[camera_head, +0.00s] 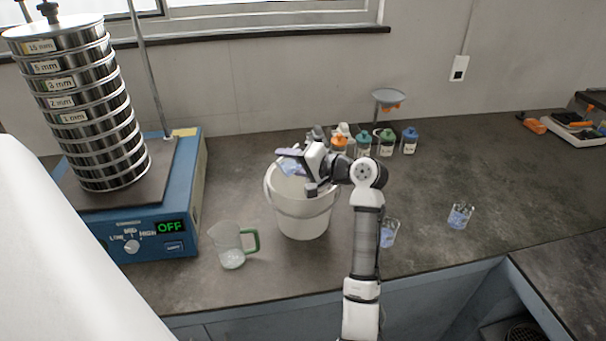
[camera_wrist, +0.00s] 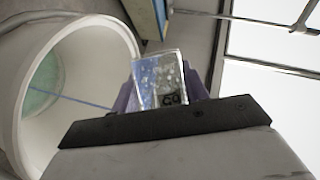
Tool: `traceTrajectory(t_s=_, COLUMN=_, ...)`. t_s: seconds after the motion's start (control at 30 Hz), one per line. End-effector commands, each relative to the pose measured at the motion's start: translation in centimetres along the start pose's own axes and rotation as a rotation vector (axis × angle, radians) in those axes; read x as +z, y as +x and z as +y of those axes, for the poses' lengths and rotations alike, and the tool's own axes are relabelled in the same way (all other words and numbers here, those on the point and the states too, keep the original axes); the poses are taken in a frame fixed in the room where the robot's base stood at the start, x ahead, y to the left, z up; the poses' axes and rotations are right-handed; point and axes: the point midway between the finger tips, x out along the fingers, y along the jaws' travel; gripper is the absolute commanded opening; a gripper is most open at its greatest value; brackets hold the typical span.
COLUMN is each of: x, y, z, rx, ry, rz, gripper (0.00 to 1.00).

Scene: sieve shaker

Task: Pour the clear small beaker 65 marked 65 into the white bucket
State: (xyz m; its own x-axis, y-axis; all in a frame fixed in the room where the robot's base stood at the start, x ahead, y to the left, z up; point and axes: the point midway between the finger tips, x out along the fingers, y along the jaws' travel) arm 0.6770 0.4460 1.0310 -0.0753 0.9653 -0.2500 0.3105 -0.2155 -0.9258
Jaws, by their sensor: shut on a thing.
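My gripper (camera_head: 298,160) is shut on a clear small beaker (camera_head: 290,166) above the white bucket (camera_head: 304,217). In the wrist view the beaker (camera_wrist: 160,80) sits between the purple fingers, with bluish contents and a dark mark that is partly legible and resembles 65. The beaker looks tipped, at the back left part of the bucket's opening in the head view. In the wrist view the bucket (camera_wrist: 100,38) opens at the left, with pale green at its bottom. A thin blue line crosses its inside; I cannot tell whether it is falling liquid.
Two other small beakers with blue contents stand right of the bucket, one near my arm (camera_head: 389,234) and one farther right (camera_head: 460,216). A green-handled jug (camera_head: 230,247) stands front left. The sieve shaker (camera_head: 150,225) reads OFF. Several capped bottles (camera_head: 387,143) stand behind.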

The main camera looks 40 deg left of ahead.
Motion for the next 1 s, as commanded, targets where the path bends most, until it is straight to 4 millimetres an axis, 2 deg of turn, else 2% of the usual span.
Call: traceTrajectory(t_s=1.0, x=-0.11, y=-0.08, z=-0.33, rx=-0.024, ry=0.058, rz=-0.008, gripper=0.20)
